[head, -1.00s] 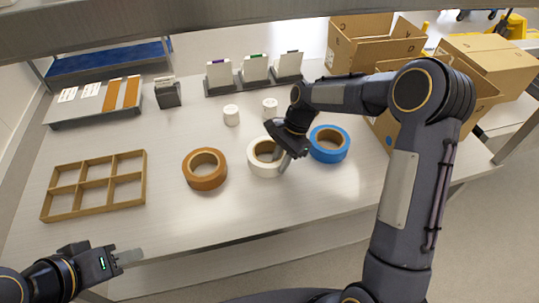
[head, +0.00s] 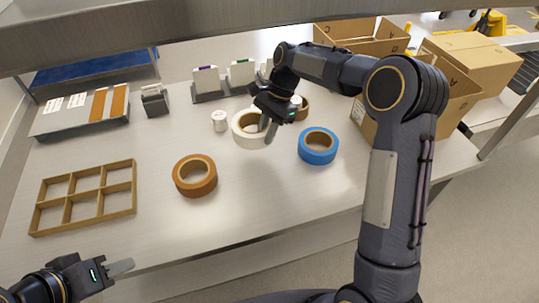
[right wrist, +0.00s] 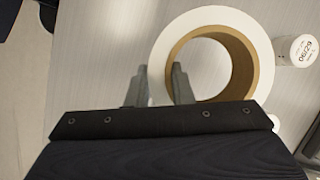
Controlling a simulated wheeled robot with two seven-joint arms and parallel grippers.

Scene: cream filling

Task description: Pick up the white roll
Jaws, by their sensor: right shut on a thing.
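The white roll (head: 246,139), a ring of white tape with a brown core, is in my right gripper (head: 270,132). It looks raised above the table, though the height is hard to judge. In the right wrist view my right gripper (right wrist: 160,82) has one finger outside the white roll (right wrist: 215,14) and the other inside its hole, shut on its wall. My left gripper (head: 121,268) is at the lower left, empty and away from the rolls. Its finger opening is not clear.
A brown roll (head: 195,176) and a blue roll (head: 318,147) lie on the table (head: 255,200). Another brown roll (head: 303,108) is partly behind my right arm. A wooden divided tray (head: 85,199) is at left. Cardboard boxes (head: 465,62) stand at the back right.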

